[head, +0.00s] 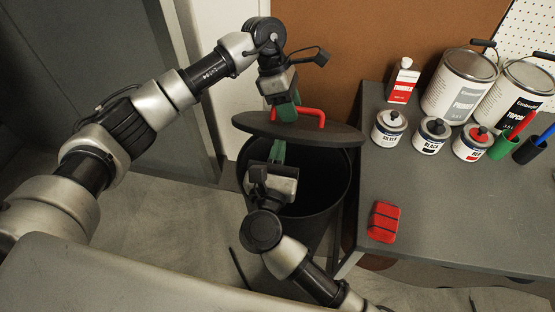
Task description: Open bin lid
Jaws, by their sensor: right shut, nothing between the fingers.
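The dark bin (335,212) stands on the floor left of the table, and its black inside shows. Its dark oval lid (335,134) is raised and tilted above the opening, with a red handle (312,111) on top. My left gripper (286,110) reaches down from above, and its green fingers are closed at the left part of the red handle. The exact contact is partly hidden. My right gripper (278,148) points up from below, shut and empty, over the bin opening just under the lid's front edge. I cannot tell whether it touches the lid.
A grey table (450,210) stands close on the right. It bears a red block (384,222), a white-and-red bottle (402,82), several small paint tins (430,136), two large cans (458,88) and a green cup (504,146). A grey cabinet (95,60) is at left.

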